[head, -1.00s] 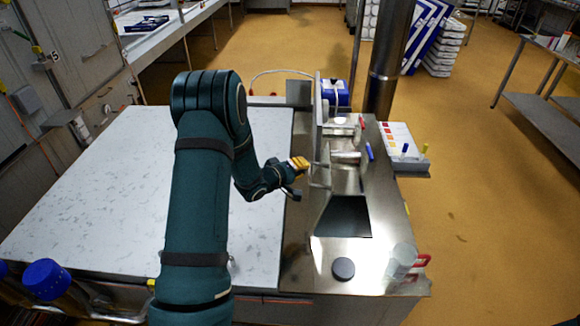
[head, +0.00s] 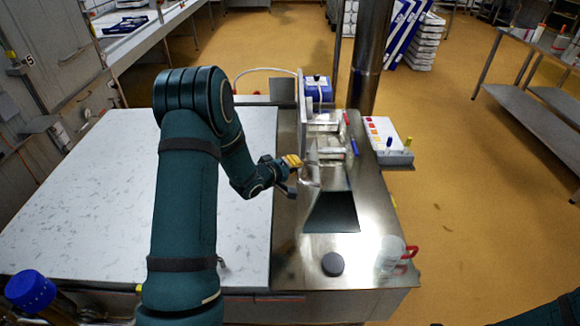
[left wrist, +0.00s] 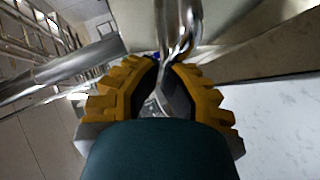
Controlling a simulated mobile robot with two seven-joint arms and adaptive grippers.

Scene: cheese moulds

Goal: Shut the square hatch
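The square hatch belongs to the steel worktop on the right of the counter in the head view. A dark square opening (head: 333,213) shows in it. A thin steel plate (head: 302,98) stands upright behind; whether it is the hatch's lid I cannot tell. My left gripper (head: 293,160) is left of and behind the opening, its yellow fingertips close together. In the left wrist view a shiny bent bar (left wrist: 187,32), like a handle, runs between the fingertips, and the fingers (left wrist: 166,66) look closed on it. My right gripper is not in view.
A black round knob (head: 332,263) and a clear jug with a red handle (head: 391,254) stand at the worktop's front. The pale counter (head: 75,200) is clear.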

